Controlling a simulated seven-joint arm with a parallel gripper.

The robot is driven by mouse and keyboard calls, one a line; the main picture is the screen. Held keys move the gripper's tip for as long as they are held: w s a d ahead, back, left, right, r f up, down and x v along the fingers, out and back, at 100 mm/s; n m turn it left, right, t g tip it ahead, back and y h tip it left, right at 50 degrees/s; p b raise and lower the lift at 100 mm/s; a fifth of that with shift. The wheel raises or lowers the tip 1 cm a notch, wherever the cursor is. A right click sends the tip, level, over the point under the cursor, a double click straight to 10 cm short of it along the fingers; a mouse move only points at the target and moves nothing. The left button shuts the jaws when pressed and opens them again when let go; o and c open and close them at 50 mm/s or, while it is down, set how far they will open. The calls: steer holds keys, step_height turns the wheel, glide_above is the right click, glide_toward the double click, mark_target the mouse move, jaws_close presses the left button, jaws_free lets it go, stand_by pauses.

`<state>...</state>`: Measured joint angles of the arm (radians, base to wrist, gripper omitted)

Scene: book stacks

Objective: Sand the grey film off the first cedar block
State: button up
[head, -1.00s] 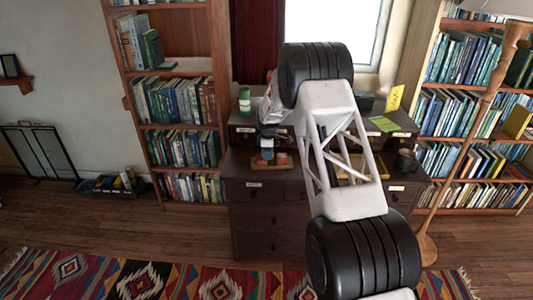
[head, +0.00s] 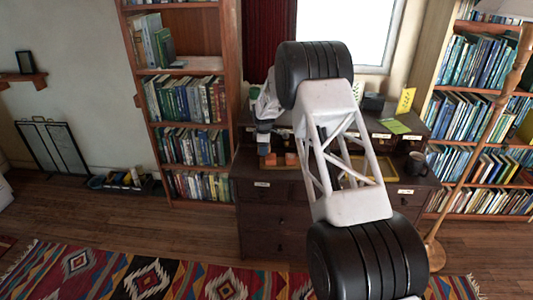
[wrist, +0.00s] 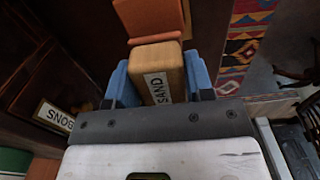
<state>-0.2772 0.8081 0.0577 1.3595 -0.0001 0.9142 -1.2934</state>
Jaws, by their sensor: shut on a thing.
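My gripper (head: 264,137) is low over the left part of the dark dresser top. In the wrist view its blue fingers (wrist: 158,84) are shut on a tan wooden sanding block (wrist: 150,60) labelled SAND. An orange-brown block (wrist: 152,14), which looks like cedar, lies just beyond the sanding block's far end. I cannot tell whether they touch. In the head view small orange blocks (head: 291,159) sit on the dresser by the gripper. Which is the first block, and any grey film, I cannot make out.
The dresser (head: 275,215) has labelled drawers. A yellow tray (head: 385,168) is partly behind my arm, with a dark mug (head: 415,163) to its right. A yellow card (head: 405,101) and a green sheet (head: 395,126) are on the raised back shelf. A floor lamp (head: 470,150) stands at right.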

steer(key=shift+r, duration=2.85)
